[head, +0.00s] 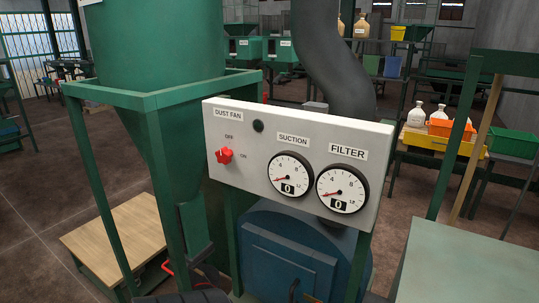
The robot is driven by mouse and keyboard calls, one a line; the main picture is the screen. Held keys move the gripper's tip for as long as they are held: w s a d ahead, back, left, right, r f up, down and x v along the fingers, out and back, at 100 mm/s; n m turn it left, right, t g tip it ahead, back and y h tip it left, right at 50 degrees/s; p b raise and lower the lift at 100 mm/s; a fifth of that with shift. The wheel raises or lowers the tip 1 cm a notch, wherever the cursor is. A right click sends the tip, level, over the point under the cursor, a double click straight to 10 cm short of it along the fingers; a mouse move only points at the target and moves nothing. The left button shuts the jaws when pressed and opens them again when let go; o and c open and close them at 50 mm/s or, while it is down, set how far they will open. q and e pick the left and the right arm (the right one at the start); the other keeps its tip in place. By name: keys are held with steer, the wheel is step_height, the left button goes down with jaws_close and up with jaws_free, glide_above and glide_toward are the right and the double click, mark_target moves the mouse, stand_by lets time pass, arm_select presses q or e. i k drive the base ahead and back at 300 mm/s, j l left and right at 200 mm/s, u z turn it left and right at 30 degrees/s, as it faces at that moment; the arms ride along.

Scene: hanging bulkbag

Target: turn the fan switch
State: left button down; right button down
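The fan switch is a red lobed knob (224,156) on the left of a light grey control panel (235,185) in the head view. The label DUST FAN is above it, with OFF just over the knob and ON to its right. Which mark the knob points to is too small to tell. A round dark lamp (258,126) sits up and right of the knob and looks unlit. The suction gauge (290,173) and filter gauge (341,188) both show 0.
A green hopper (155,45) on a green frame (160,96) stands left of the panel. A blue machine housing (290,255) is below it, and a dark duct (335,60) rises behind. A wooden platform (115,235) is lower left; a grey-green tabletop (465,265) is lower right.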

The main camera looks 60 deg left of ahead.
mark_target(224, 155)
steer(key=u, duration=1.95)
